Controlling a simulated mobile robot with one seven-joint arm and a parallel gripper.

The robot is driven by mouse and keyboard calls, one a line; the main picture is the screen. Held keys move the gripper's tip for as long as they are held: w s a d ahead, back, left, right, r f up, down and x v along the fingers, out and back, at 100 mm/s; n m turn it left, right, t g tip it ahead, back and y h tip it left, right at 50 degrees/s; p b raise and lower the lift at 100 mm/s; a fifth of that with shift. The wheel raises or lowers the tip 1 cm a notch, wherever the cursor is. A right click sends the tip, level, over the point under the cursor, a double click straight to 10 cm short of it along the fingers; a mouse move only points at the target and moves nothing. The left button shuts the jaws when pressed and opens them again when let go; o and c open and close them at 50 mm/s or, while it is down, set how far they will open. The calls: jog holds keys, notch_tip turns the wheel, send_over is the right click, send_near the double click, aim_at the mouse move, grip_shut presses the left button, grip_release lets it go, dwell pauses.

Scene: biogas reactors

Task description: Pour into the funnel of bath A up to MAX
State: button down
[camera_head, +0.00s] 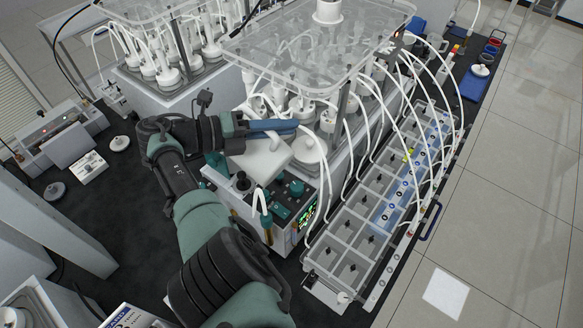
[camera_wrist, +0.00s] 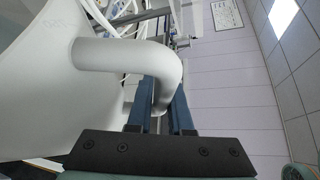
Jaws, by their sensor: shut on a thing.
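A white jug (camera_head: 262,157) is held by my gripper (camera_head: 284,128) in the middle of the head view, over the teal-fronted control unit (camera_head: 290,200). In the wrist view, the blue fingers of my gripper (camera_wrist: 163,108) are shut on the jug's curved handle (camera_wrist: 135,54). The smooth white body of the jug (camera_wrist: 45,85) fills the left side there. The jug's opening and the liquid in it are hidden. I cannot pick out the funnel of bath A or a MAX mark for sure.
A clear lid (camera_head: 300,40) covers white bottles with tubes just behind the jug. A long clear compartmented bath (camera_head: 345,235) lies to the right, with tubes arching into it. A second bottle rack (camera_head: 165,65) stands at the back left.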

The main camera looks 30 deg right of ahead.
jog(key=shift+r+p, duration=0.2)
jog(key=shift+p, duration=0.1)
jog(key=shift+s+d+p, duration=0.1)
jog(key=shift+p, duration=0.4)
jog(key=shift+s+f+m+y+p, duration=0.1)
jog(key=shift+s+m+y+p, duration=0.25)
jog(key=shift+p, duration=0.7)
jog(key=shift+d+f+t+b, duration=0.1)
jog(key=shift+f+t+b, duration=0.2)
jog(key=shift+f+b, duration=0.2)
jog(key=shift+s+d+f+m+t+y, duration=0.2)
jog(key=shift+s+f+m+t+y, duration=0.15)
jog(key=shift+s+m, duration=0.2)
jog(key=shift+s+d+f+m+t+y, duration=0.2)
jog(key=shift+s+f+m+t, duration=0.2)
jog(key=shift+m, duration=0.2)
